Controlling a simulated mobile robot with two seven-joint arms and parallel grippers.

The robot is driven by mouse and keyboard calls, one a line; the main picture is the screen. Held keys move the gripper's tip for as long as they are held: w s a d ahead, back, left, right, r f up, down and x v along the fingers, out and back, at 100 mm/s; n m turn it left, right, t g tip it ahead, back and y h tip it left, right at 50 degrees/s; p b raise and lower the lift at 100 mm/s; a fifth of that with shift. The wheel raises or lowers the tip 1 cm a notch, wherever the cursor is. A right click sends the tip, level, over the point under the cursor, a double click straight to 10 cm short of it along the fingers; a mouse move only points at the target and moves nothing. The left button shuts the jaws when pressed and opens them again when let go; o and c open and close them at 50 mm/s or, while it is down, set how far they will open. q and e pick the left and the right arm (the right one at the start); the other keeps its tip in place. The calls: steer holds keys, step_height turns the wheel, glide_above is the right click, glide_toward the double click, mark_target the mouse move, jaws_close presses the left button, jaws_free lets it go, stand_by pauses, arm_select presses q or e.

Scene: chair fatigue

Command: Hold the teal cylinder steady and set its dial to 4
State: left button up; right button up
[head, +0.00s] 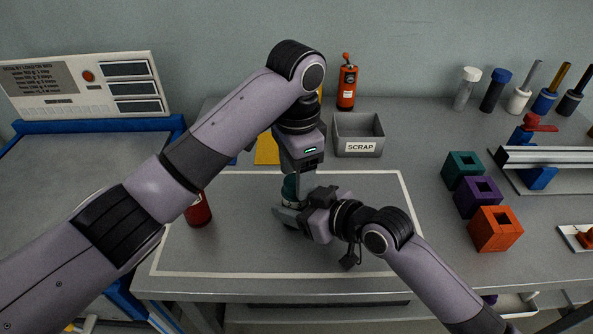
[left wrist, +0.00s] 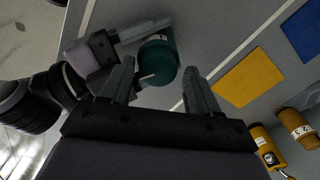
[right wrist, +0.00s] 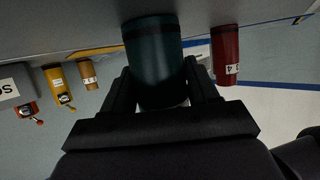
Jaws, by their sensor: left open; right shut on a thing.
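The teal cylinder (head: 289,190) stands upright inside the white-outlined area of the bench, mostly hidden by my grippers in the head view. My right gripper (head: 287,211) is shut around its side, low down. In the right wrist view the cylinder's body (right wrist: 154,62) fills the space between the fingers. My left gripper (head: 295,185) points down over the cylinder from above. In the left wrist view its fingers (left wrist: 160,78) are open, with the cylinder's round top (left wrist: 158,62) between and beyond the tips. A pale pointer mark shows on that top. The dial's numbers cannot be read.
A red cylinder (head: 199,211) stands to the left, close to my left forearm. A grey SCRAP bin (head: 359,148) and an orange bottle-like object (head: 347,88) are behind. Teal (head: 462,169), purple (head: 478,197) and orange (head: 495,229) blocks stand right.

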arm_select(q)
steer(key=shift+r, duration=4.05)
arm_select(e)
steer(key=o, duration=1.4)
